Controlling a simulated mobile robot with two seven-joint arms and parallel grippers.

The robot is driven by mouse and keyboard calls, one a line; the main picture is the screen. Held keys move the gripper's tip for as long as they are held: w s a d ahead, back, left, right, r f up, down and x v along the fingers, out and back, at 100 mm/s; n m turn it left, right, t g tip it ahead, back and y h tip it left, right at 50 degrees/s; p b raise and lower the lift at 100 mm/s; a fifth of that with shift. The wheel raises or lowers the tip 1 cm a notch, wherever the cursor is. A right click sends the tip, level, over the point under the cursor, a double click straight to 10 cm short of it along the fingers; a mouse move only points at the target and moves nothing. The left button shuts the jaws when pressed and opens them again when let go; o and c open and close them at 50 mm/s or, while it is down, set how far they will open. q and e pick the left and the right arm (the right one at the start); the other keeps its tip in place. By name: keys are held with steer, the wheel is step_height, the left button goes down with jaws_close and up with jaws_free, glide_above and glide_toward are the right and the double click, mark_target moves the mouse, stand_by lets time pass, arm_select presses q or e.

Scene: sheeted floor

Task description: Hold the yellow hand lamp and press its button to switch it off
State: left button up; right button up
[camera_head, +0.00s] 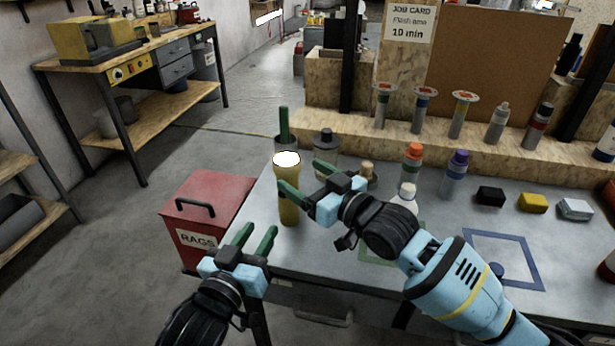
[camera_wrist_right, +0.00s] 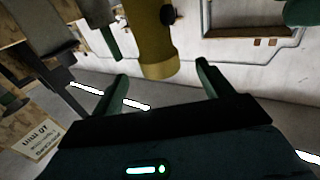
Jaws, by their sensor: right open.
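The yellow hand lamp (camera_head: 289,208) stands upright at the left edge of the grey table. Its top glows white. My right gripper (camera_head: 304,178) is open, its green fingers pointing at the lamp from the right; one fingertip overlaps the lamp in the head view. In the right wrist view the lamp (camera_wrist_right: 155,48) shows beyond and between the open fingers (camera_wrist_right: 162,80), with a dark round button (camera_wrist_right: 167,15) on its side. Whether a finger touches it I cannot tell. My left gripper (camera_head: 256,236) is open and empty, lower left of the lamp, off the table's edge.
A dark-lidded jar (camera_head: 326,142) and a green-handled tool (camera_head: 284,123) stand behind the lamp. Orange-capped (camera_head: 412,162), purple-capped (camera_head: 454,172) and white (camera_head: 405,198) bottles stand to the right. A red rags box (camera_head: 205,205) is left of the table.

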mark_target(281, 162)
steer(key=shift+w, duration=0.15)
steer(key=shift+x, duration=3.85)
arm_select(q)
steer(key=shift+c, duration=0.3)
arm_select(e)
steer(key=c, duration=1.2)
arm_select(q)
jaws_close()
arm_select(e)
steer(key=shift+o, duration=0.2)
